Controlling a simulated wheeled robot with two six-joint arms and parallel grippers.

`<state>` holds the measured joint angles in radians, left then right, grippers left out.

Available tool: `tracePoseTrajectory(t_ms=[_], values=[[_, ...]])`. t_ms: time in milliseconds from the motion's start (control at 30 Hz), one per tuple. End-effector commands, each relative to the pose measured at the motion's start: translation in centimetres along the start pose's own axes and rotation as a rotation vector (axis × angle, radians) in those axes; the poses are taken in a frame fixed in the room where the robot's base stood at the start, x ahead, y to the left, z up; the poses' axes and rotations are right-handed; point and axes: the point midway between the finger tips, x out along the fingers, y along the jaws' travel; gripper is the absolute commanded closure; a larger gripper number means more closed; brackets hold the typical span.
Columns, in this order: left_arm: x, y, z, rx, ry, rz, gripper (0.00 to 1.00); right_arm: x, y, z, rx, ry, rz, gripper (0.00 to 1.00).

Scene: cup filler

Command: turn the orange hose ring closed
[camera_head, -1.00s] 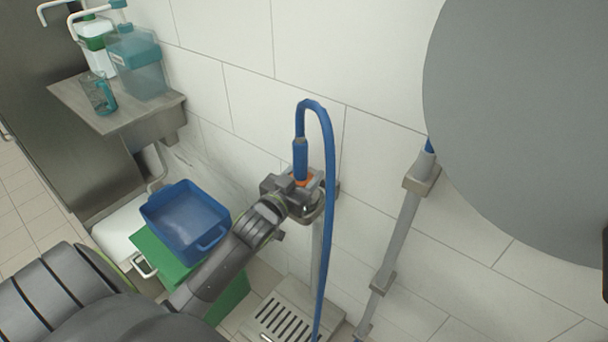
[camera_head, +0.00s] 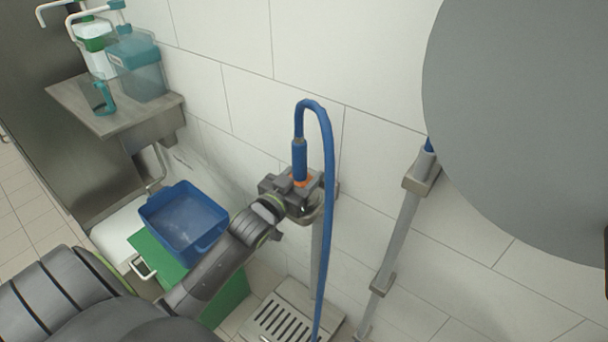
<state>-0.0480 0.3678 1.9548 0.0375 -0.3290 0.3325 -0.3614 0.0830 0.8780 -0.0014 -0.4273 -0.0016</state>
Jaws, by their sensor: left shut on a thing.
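The orange hose ring (camera_head: 301,182) sits at the lower end of the blue hose nozzle (camera_head: 299,158), on top of a grey pipe by the wall. Only a small part of the ring shows. My left gripper (camera_head: 296,188) is shut on the ring, and its jaws hide most of it. The blue hose (camera_head: 329,190) loops up from the nozzle and hangs down just right of the gripper. My right gripper is not in view.
A blue tub (camera_head: 184,222) stands on a green box (camera_head: 234,297) left of my arm. A floor grate (camera_head: 285,315) lies below. A second pipe (camera_head: 399,235) stands right. A large grey disc (camera_head: 530,120) covers the upper right.

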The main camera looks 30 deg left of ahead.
Motion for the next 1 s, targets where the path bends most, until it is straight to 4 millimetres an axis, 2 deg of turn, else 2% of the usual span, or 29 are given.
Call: tracePoseTrajectory(t_ms=[600, 633, 767, 800, 1000], values=[[0.01, 0.02, -0.06, 0.0, 0.002, 0.0, 0.74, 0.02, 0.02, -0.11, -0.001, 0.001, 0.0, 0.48], [0.01, 0.02, -0.06, 0.0, 0.001, 0.0, 0.5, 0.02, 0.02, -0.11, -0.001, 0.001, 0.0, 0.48], [0.01, 0.02, -0.05, 0.0, 0.001, 0.0, 0.33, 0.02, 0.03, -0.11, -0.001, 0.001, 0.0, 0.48], [0.01, 0.01, -0.05, 0.0, 0.001, 0.0, 0.29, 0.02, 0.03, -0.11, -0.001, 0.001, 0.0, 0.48], [0.0, 0.01, -0.02, 0.0, 0.001, 0.0, 0.29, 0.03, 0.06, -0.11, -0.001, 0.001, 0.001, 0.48]])
